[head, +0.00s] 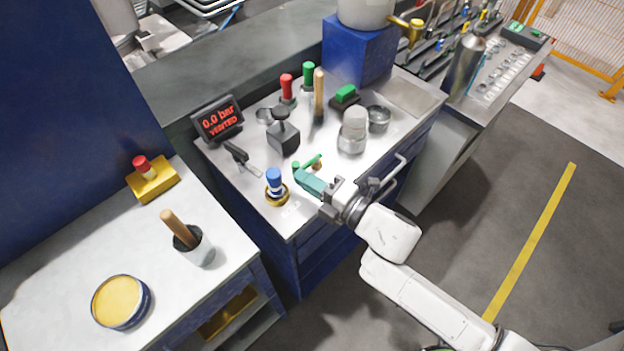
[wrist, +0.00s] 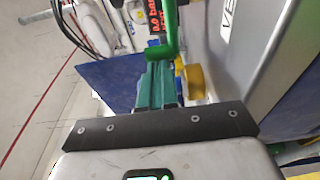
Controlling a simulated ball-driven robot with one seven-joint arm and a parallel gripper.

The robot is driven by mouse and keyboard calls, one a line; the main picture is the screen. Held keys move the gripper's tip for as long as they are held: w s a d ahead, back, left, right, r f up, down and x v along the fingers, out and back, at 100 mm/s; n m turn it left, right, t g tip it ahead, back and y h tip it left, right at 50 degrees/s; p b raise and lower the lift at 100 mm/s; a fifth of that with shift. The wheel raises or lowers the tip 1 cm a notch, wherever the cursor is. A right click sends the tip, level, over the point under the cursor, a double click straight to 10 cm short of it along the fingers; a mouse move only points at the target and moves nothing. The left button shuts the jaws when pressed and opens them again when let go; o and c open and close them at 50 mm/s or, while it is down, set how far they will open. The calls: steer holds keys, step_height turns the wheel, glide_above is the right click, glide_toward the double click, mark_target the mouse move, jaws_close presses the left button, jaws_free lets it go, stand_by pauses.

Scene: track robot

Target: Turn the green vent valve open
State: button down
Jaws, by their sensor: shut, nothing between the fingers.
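The green vent valve handle (head: 309,161) shows as a short green lever on the metal worktop, just beyond my fingertips. In the wrist view the green lever (wrist: 168,38) is a bent bar that comes down close to the fingertips. My gripper (head: 299,172) has teal fingers closed together with nothing between them; they also show in the wrist view (wrist: 158,70). The fingertips are beside or touching the lever; I cannot tell which. The valve's lower part is partly hidden by the fingers. A display (head: 219,119) reads "0.0 bar VENTED".
A blue-topped knob (head: 275,184) stands left of my gripper. A black weight-like block (head: 283,136), metal jars (head: 353,135) and red and green handled tools stand behind. A drawer handle (head: 389,172) juts out at the right front. The worktop's front edge is near my wrist.

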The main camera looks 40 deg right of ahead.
steer(key=shift+w+a+r, duration=0.1)
steer(key=shift+w+a, duration=0.05)
stand_by(0.5)
steer(key=s+d+b, duration=0.2)
steer(key=s, duration=0.9)
steer(key=shift+b, duration=0.3)
